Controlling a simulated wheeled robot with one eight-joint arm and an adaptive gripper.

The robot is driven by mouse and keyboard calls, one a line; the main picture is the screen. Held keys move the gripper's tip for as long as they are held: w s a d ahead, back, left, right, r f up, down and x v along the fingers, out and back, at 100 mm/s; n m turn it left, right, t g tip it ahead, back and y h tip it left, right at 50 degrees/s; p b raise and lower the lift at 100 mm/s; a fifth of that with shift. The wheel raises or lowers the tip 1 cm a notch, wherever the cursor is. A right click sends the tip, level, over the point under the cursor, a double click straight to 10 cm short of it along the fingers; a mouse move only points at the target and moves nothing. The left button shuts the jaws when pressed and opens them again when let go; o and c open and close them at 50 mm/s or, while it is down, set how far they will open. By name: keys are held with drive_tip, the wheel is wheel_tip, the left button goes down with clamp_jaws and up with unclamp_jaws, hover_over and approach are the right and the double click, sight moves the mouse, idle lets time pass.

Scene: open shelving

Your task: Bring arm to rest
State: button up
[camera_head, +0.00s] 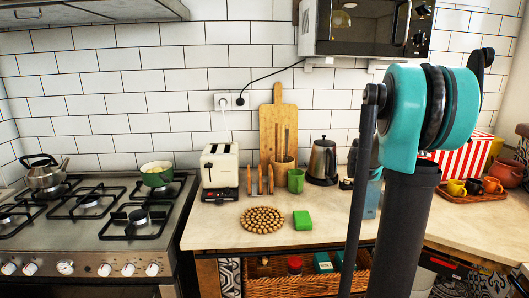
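My arm rises at the right of the head view, with a dark upright link and a teal and black joint at its top. A thin dark rod runs down along the left side of this link. A small dark part sticks out behind the joint at the upper right; I cannot tell what it is. I see no gripper fingers, so my gripper is not in view. My arm hides part of the counter and wall behind it.
A stove (95,235) stands left. A microwave (366,27) hangs above. Cups and a striped box (462,158) are right.

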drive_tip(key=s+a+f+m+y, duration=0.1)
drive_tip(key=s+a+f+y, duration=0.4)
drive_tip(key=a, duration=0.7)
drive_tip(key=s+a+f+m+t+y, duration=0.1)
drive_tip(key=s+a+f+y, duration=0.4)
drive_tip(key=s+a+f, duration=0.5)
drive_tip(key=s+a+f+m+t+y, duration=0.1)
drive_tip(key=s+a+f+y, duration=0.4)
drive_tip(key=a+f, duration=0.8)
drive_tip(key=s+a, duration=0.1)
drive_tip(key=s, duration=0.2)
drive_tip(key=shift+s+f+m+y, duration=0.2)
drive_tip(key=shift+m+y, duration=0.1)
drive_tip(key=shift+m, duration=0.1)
